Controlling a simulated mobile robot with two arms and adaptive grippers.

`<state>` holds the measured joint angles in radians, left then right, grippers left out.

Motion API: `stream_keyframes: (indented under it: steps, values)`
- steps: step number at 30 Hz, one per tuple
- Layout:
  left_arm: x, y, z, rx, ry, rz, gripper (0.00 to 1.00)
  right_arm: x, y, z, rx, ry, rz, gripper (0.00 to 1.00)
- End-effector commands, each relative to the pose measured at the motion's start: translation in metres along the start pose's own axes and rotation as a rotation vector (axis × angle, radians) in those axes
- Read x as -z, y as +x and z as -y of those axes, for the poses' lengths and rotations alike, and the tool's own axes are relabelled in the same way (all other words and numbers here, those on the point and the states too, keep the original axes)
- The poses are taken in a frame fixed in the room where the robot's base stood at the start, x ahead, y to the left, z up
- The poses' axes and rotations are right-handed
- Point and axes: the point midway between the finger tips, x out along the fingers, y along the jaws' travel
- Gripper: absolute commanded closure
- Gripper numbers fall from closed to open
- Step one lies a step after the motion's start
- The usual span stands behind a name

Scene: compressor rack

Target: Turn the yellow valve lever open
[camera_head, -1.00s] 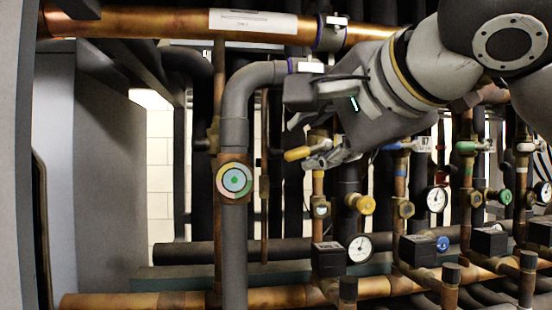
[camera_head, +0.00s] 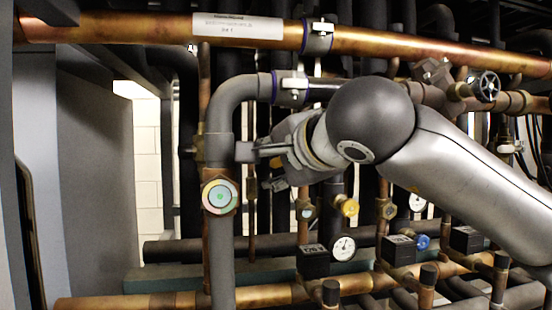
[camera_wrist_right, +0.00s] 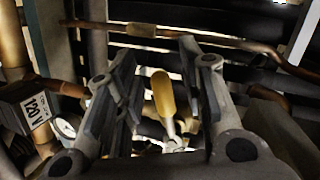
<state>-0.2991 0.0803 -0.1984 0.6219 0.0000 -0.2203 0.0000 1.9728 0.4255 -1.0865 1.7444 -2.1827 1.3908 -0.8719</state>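The yellow valve lever (camera_wrist_right: 163,95) stands between the two spread fingers of my right gripper (camera_wrist_right: 156,62) in the right wrist view, with a gap on each side. Its metal root shows below it. In the head view my right gripper (camera_head: 258,168) is in front of the valve, just right of the dark vertical pipe, and its hand and arm hide most of the lever. A small patch of yellow (camera_head: 276,160) shows by the fingers. I see no clear contact between fingers and lever. My left gripper is not in view.
A dark bent pipe (camera_head: 222,255) with a round coloured gauge (camera_head: 220,196) stands close left of the gripper. A yellow knob (camera_head: 348,207), a white dial gauge (camera_head: 343,247) and black boxes sit below. A copper pipe (camera_head: 120,28) runs across above.

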Motion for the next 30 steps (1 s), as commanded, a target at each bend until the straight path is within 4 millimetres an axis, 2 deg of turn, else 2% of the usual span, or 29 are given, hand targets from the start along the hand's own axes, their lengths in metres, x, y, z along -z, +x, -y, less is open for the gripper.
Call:
stream_keyframes:
  steps: [4,12,13,23,30]
  values:
    - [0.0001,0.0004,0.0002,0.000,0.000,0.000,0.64,-0.0001,0.0001,-0.0003,0.000,0.000,0.000,0.64]
    - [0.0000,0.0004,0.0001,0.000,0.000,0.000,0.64,0.0001,-0.0003,0.0000,0.000,0.000,0.000,0.98]
    - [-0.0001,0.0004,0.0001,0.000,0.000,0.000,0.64,0.0001,-0.0004,0.0000,0.000,0.000,0.000,1.00]
    - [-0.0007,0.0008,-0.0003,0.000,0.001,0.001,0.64,0.0002,-0.0004,-0.0004,-0.001,-0.003,-0.001,1.00]
    - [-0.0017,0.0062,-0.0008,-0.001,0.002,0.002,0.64,0.0005,0.0004,-0.0048,-0.014,-0.066,-0.016,1.00]
